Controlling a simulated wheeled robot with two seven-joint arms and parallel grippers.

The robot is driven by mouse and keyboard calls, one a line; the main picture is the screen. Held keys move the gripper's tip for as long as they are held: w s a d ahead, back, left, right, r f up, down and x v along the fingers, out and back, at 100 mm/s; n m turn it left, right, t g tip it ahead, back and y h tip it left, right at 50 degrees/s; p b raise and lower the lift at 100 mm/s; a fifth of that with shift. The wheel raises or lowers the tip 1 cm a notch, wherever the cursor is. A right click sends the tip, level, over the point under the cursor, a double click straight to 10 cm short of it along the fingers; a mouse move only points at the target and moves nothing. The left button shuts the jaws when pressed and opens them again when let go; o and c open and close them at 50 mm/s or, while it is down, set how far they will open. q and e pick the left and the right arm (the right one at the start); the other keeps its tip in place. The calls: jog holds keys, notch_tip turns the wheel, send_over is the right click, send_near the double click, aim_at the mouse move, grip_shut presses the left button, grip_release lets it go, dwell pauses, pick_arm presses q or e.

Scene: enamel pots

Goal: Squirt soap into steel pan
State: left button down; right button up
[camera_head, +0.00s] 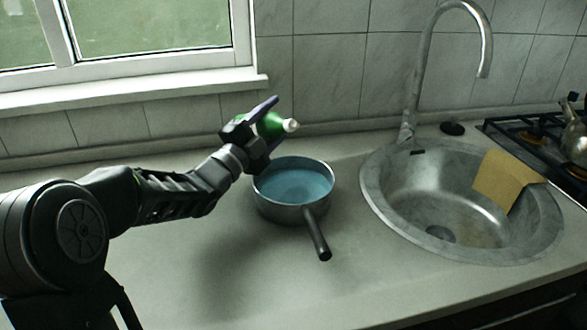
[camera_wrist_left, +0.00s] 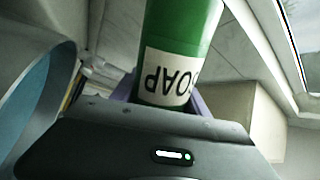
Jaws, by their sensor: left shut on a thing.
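A steel pan (camera_head: 290,212) with a dark handle stands on the counter left of the sink, with blue liquid (camera_head: 293,186) in it. My left gripper (camera_head: 262,122) is shut on a green soap bottle (camera_head: 271,124) above the pan's back left rim. The bottle is tipped on its side, its white nozzle (camera_head: 291,125) pointing right. In the left wrist view the green bottle (camera_wrist_left: 180,40) stands between the fingers, its SOAP label (camera_wrist_left: 168,79) upside down. The blue inside of the pan (camera_wrist_left: 30,100) shows at the left there. No stream of soap is visible. My right gripper is not in view.
A round steel sink (camera_head: 445,257) with a tan cloth or sponge (camera_head: 503,180) on its right rim lies to the right. A tall faucet (camera_head: 415,75) rises behind it. A stove (camera_head: 545,140) with a kettle (camera_head: 574,135) is at far right. The front counter is clear.

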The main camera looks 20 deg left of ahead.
pick_arm(q)
jog(key=shift+a+m, duration=0.1)
jog(key=shift+m, duration=0.2)
dwell(0.5)
jog(key=shift+w+a+m+h+b, duration=0.1)
jog(key=shift+a+m+h+b, duration=0.15)
jog(key=shift+m+b, duration=0.4)
jog(key=shift+a+m+h+b, duration=0.1)
jog(key=shift+m+h+b, duration=0.15)
jog(key=shift+m+b, duration=0.35)
dwell(1.8)
jog(key=shift+m+h+b, duration=0.4)
jog(key=shift+m+b, duration=0.05)
jog(key=shift+b, duration=0.35)
dwell(1.8)
jog(key=n+p, duration=0.1)
jog(key=p, duration=0.1)
jog(key=r+n+y+p, duration=0.1)
jog(key=n+p, duration=0.1)
jog(key=p, duration=0.1)
jog(key=shift+d+r, duration=0.1)
jog(key=shift+d, duration=0.3)
jog(key=shift+a+f+b, duration=0.1)
jog(key=shift+f+b, duration=0.3)
jog(key=shift+f, duration=0.2)
jog(key=shift+n+y, duration=0.4)
jog(key=shift+n, duration=0.1)
